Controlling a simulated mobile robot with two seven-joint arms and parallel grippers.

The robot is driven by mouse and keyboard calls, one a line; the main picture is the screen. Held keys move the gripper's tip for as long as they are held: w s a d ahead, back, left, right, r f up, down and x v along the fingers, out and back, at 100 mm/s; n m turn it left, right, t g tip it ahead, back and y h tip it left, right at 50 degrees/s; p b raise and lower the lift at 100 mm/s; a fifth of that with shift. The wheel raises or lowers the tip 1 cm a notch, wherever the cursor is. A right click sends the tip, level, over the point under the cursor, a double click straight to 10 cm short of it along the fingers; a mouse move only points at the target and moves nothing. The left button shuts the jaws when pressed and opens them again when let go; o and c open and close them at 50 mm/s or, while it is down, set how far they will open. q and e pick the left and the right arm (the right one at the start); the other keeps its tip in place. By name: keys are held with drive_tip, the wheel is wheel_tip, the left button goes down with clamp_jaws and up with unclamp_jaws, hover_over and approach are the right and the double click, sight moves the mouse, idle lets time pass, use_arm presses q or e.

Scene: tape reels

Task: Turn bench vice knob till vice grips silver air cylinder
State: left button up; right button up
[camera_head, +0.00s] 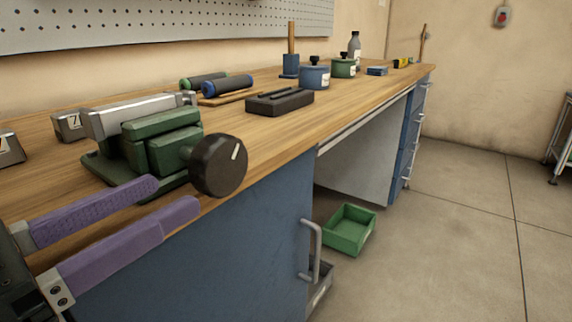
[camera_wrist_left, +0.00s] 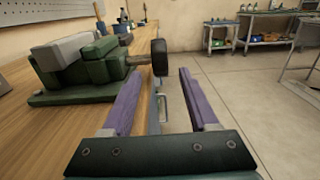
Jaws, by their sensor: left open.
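The green bench vice (camera_head: 165,150) stands on the wooden bench, and it shows at the left in the left wrist view (camera_wrist_left: 100,70). A silver, box-like bar, seemingly the air cylinder (camera_head: 125,117), lies along the vice's jaws; it also shows in the left wrist view (camera_wrist_left: 62,50). I cannot tell whether a gap remains beside it. The round black knob (camera_head: 216,165) faces the bench's front, its white mark tilted slightly right of upright. My left gripper (camera_head: 177,194) has purple fingers, open and empty. In the left wrist view the knob (camera_wrist_left: 159,58) is ahead, between and beyond the fingertips, apparently untouched.
A dark block (camera_head: 279,103), two rolls (camera_head: 226,86), a blue pot (camera_head: 314,77) and a green pot (camera_head: 343,68) stand farther along the bench. A blue cabinet (camera_head: 225,240) is below. A green bin (camera_head: 349,230) lies on the floor. Space before the bench is free.

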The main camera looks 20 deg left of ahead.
sight(221, 166)
use_arm(q)
drive_tip(key=p+x, duration=0.2)
drive_tip(key=x, duration=0.5)
drive_tip(key=shift+r, duration=0.1)
drive_tip(key=shift+w+d, duration=0.3)
drive_tip(key=shift+w, duration=0.35)
clamp_jaws()
